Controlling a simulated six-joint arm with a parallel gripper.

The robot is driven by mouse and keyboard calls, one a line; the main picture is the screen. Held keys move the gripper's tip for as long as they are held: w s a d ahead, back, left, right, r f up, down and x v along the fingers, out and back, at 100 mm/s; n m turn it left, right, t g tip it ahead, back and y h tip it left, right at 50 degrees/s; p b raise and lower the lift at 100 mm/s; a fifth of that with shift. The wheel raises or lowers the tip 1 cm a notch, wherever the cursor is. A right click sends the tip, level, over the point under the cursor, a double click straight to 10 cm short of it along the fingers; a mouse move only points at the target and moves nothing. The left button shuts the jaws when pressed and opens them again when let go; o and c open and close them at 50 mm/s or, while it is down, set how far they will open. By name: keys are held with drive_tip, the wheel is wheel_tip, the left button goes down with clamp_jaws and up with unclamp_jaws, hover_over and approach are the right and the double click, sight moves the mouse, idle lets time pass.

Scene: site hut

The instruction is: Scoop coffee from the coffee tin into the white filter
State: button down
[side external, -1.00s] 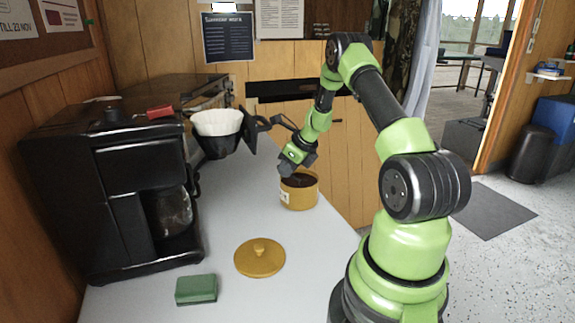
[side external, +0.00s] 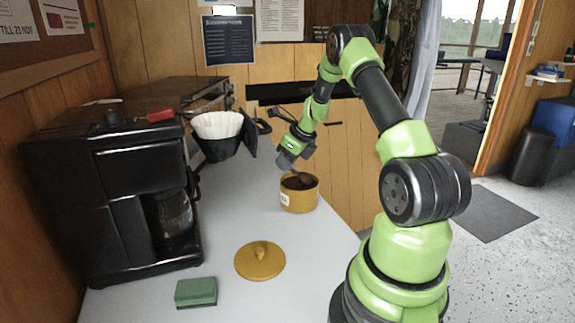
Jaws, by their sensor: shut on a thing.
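The mustard coffee tin (side external: 299,198) stands open on the counter, with dark coffee showing inside. My gripper (side external: 287,163) is just above and left of its rim. It is shut on a small dark scoop (side external: 304,178), whose bowl shows at the tin's mouth. I cannot tell whether the scoop touches the coffee or how full it is. The inside of the filter is mostly hidden from this angle.
The black coffee machine (side external: 125,200) with its glass carafe (side external: 173,218) fills the counter's left side. The tin's mustard lid (side external: 260,262) and a green sponge (side external: 196,292) lie in front. Grey counter (side external: 225,215) between machine and tin is clear.

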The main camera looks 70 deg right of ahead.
drive_tip(key=shift+w+r+g, duration=0.6)
drive_tip(key=shift+w+g, duration=0.1)
drive_tip(key=shift+g, duration=0.5)
drive_tip(key=shift+w+d+r+g, duration=0.1)
drive_tip(key=shift+w+r+g, duration=0.3)
drive_tip(key=shift+g, duration=0.4)
drive_tip(key=shift+s, duration=0.1)
drive_tip(key=shift+s+r, duration=0.1)
drive_tip(key=s+d+r+n+y, duration=0.1)
drive_tip(key=s+d+r+n, duration=0.2)
drive_tip(key=s+r+n, duration=0.95)
drive_tip(key=s+a+f+n+g+y, duration=0.1)
drive_tip(key=s+a+f+n, duration=0.15)
drive_tip(key=a, duration=0.75)
drive_tip(key=s+a+f+n, duration=0.15)
drive_tip(key=a+f, duration=0.25)
drive_tip(key=a, duration=0.5)
drive_tip(key=w+a+n+g+h, duration=0.1)
drive_tip(key=w+a+n+g, duration=0.1)
drive_tip(key=w+a+n, duration=1)
drive_tip(key=a+n, duration=0.1)
drive_tip(key=n, duration=0.7)
drive_tip(key=shift+a+h, duration=0.3)
